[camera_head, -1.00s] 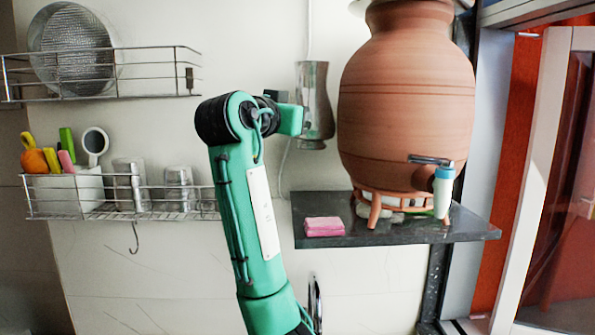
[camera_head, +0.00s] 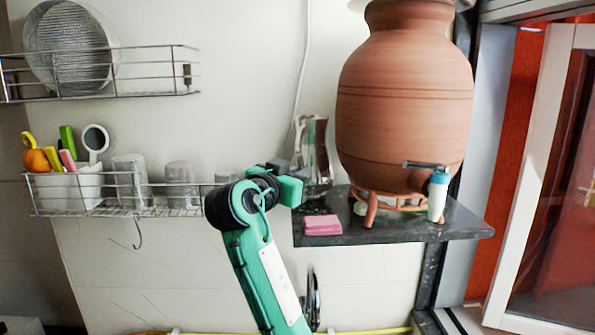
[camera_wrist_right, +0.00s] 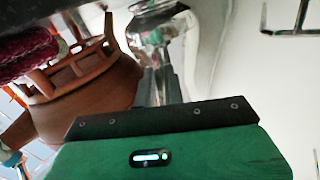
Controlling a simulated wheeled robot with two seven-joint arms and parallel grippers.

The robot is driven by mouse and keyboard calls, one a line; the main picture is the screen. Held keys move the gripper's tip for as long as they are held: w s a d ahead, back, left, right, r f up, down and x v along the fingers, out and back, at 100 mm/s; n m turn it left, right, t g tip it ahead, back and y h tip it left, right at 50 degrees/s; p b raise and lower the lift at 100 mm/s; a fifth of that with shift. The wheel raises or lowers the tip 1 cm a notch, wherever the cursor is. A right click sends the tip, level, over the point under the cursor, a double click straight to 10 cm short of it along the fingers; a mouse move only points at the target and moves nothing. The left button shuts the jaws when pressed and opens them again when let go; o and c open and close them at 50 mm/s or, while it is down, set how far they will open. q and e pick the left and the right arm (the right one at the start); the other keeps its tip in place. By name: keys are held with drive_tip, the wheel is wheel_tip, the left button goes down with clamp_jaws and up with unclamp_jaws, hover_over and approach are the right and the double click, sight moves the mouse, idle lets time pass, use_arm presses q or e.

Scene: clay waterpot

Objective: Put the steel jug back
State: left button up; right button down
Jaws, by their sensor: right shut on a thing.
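The steel jug (camera_head: 313,150) is a shiny, waisted vessel, roughly upright at the back left end of the black shelf (camera_head: 395,230), just left of the clay pot (camera_head: 405,100). My right gripper (camera_head: 292,180) is shut on the jug from the front left, low on its body. In the right wrist view, which looks upside down, the jug (camera_wrist_right: 158,28) shows beyond the gripper fingers (camera_wrist_right: 163,88). The jug's base is at about shelf height. I cannot tell whether it touches the shelf. My left gripper is not in view.
A pink sponge (camera_head: 322,225) lies on the shelf's front left. A white bottle with a blue cap (camera_head: 437,200) is in front of the pot by its tap. Wire racks (camera_head: 120,212) with cups hang at left. A window frame (camera_head: 530,180) is at right.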

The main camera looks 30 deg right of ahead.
drive_tip(key=shift+f, duration=0.2)
drive_tip(key=shift+f, duration=0.15)
drive_tip(key=c, duration=1.5)
unclamp_jaws()
drive_tip(key=shift+r, duration=0.3)
drive_tip(key=b+v, duration=0.6)
drive_tip(key=v, duration=0.6)
